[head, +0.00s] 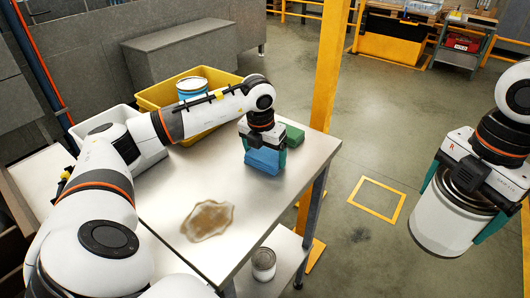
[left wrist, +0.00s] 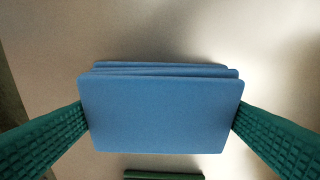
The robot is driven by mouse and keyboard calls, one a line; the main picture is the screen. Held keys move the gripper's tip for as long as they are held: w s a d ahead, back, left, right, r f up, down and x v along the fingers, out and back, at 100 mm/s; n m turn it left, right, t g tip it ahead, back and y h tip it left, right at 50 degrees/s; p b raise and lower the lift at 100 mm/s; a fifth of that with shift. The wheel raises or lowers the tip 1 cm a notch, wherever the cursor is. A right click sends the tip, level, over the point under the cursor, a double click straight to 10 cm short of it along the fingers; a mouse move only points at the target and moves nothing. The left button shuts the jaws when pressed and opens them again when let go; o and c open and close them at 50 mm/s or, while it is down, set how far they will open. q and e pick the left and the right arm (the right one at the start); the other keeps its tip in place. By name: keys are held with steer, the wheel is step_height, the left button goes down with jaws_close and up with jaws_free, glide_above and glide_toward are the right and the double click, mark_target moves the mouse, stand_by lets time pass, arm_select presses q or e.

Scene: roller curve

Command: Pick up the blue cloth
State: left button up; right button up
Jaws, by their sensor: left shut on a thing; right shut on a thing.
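The blue cloth (head: 264,161) is a folded stack at the right side of the metal table (head: 173,207). My left gripper (head: 264,158) is above it, with its fingers shut on the cloth's two sides. In the left wrist view the cloth (left wrist: 160,113) sits between the two green textured fingers, both touching its edges. I cannot tell whether the cloth is lifted off the table. My right gripper (head: 457,213) is at the right, away from the table, shut on a large white can (head: 443,226) with a metal rim.
A green block (head: 294,135) lies just behind the cloth. A brown spill (head: 208,220) is on the table. A yellow bin (head: 160,95) with a blue-and-white can (head: 191,87) and a grey-white bin (head: 98,119) stand at the back. A yellow post (head: 328,75) rises behind the table. A can (head: 263,262) stands on the lower shelf.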

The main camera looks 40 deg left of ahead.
mark_target(264, 155)
arm_select(q)
step_height(264, 155, up, 9)
steer(key=shift+b, duration=1.1)
arm_select(e)
step_height(264, 155, down, 2)
steer(key=shift+f, duration=0.1)
arm_select(q)
steer(key=shift+r, duration=0.55)
steer(key=o, duration=0.4)
steer(key=c, duration=0.3)
steer(key=shift+f, duration=0.1)
